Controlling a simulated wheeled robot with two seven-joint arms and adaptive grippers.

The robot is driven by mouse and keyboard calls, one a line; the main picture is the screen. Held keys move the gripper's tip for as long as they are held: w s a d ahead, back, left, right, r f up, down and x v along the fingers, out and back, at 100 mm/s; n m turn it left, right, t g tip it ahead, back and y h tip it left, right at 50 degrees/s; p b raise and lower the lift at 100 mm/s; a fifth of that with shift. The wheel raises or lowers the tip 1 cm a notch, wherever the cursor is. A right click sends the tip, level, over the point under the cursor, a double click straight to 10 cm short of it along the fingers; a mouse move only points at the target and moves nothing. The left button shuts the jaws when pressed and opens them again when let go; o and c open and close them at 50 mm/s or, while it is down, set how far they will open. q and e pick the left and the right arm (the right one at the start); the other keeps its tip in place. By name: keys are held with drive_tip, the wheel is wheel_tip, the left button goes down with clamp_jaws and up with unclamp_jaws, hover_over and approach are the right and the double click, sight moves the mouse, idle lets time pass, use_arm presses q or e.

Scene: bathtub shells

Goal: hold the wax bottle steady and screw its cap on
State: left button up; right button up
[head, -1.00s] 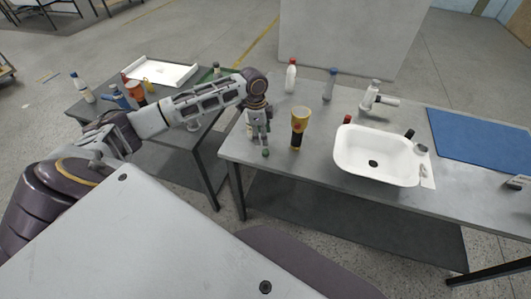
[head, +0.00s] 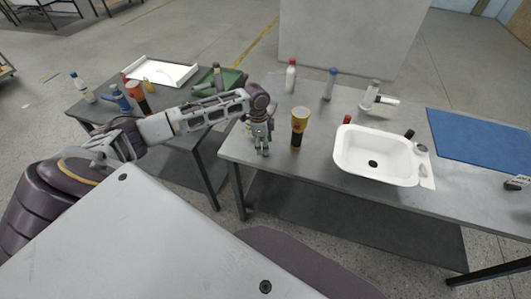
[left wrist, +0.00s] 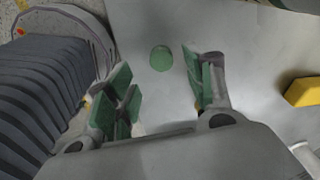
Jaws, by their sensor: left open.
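My left gripper (head: 262,146) points down over the near left corner of the grey table, its fingers apart and empty. In the left wrist view (left wrist: 160,100) a round green piece (left wrist: 161,58), which looks like the cap, lies on the table between and beyond the fingertips. In the head view the gripper hides it. Which bottle is the wax bottle I cannot tell: a white bottle with a red cap (head: 291,75) and a grey bottle with a blue top (head: 330,84) stand upright at the back. My right gripper is not in view.
A yellow and black flashlight-like object (head: 298,128) stands just right of the gripper. A white basin (head: 345,160), a grey tap (head: 371,92) and a blue mat (head: 475,140) lie farther right. A side table at left holds a white tray (head: 180,73) and a green tray (head: 232,78).

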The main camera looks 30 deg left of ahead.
use_arm(q)
drive_tip(key=shift+w+d+f, duration=0.1)
drive_tip(key=shift+w+f, duration=0.05)
drive_tip(key=shift+f, duration=1.9)
drive_tip(key=c, duration=0.8)
